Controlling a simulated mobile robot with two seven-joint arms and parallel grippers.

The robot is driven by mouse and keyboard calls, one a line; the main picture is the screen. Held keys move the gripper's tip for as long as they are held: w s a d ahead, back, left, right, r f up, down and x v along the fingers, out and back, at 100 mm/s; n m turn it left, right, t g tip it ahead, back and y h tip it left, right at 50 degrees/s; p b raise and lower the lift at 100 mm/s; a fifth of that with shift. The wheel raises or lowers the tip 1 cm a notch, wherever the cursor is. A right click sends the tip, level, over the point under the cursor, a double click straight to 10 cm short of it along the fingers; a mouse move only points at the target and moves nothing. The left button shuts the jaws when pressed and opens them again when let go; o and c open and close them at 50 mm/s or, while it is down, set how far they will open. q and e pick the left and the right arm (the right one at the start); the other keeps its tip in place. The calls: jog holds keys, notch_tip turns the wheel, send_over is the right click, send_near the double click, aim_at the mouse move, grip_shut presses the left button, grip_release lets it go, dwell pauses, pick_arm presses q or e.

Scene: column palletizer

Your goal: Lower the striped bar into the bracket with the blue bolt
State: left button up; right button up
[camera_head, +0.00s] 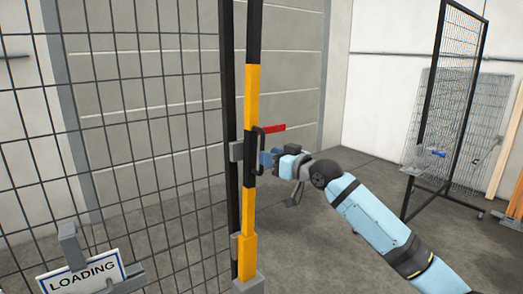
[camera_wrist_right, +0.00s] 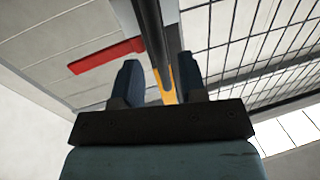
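The striped bar (camera_head: 251,90), black and yellow, stands upright beside a dark fence post. A black handle (camera_head: 258,150) is on its side and a red tab (camera_head: 273,128) sticks out to the right. My right gripper (camera_head: 268,159) is at the handle. In the right wrist view, its fingers (camera_wrist_right: 160,85) are apart, with a dark bar, seemingly the handle (camera_wrist_right: 150,30), between them and gaps visible. A grey bracket (camera_head: 412,166) with a blue bolt (camera_head: 438,154) is on the mesh panel's post at right. My left gripper is out of view.
A mesh fence (camera_head: 130,120) fills the left, with a LOADING sign (camera_head: 84,277) low in front. A framed mesh panel (camera_head: 455,90) stands at right. Orange planks (camera_head: 508,140) lean at the far right. The floor between the bar and panel is clear apart from my arm.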

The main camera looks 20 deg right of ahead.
aim_at(262, 170)
jog(key=x, duration=0.3)
jog(key=shift+w+a, duration=0.2)
jog(key=shift+w, duration=0.1)
grip_shut()
jog(key=shift+d, duration=0.15)
